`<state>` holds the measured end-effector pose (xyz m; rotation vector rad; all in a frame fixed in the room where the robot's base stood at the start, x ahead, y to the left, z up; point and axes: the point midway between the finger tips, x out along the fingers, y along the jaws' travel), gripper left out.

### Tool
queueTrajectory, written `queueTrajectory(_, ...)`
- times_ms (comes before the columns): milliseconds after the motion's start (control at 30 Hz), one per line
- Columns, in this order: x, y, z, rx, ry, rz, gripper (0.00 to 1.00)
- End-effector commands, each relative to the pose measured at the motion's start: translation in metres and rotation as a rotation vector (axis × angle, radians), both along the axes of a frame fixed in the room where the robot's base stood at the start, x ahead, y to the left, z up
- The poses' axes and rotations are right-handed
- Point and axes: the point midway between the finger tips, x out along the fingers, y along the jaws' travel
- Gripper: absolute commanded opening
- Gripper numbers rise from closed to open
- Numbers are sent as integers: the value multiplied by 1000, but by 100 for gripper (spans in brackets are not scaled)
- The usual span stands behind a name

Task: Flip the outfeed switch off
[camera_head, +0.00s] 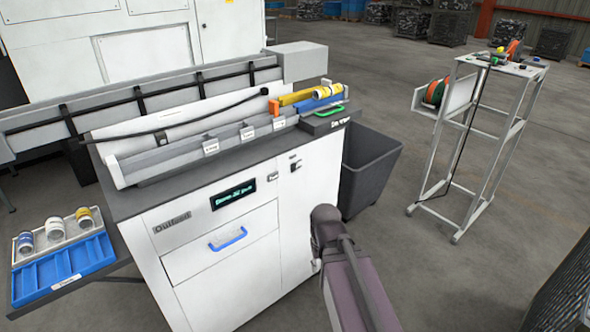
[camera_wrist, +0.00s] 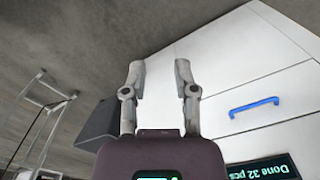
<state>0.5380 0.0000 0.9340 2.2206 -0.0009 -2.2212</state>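The white outfeed cabinet (camera_head: 225,255) has a grey top, a lettered "Outfeed" plate (camera_head: 172,222) and a lit display (camera_head: 233,194). A small dark switch-like fitting (camera_head: 295,164) sits high on its right front panel, beside a small label (camera_head: 272,177). I cannot tell its position at this size. My gripper is in front of the cabinet's lower right; my arm hides most of it in the head view. In the wrist view my gripper (camera_wrist: 159,70) has its two fingers apart with nothing between them. The cabinet front (camera_wrist: 225,65) shows beyond them; the switch is not visible there.
A drawer with a blue handle (camera_head: 228,239) is left of the switch panel. A dark bin (camera_head: 366,170) stands against the cabinet's right side. A wheeled stand (camera_head: 470,140) is at the right; floor between is clear.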

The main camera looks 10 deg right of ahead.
Motion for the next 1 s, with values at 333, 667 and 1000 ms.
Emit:
queueTrajectory(333,20,-12,-8,-42,-70,-3,0)
queueTrajectory(667,85,-55,-19,-199,-317,12,0)
queueTrajectory(1000,159,-103,-10,-403,-617,87,0)
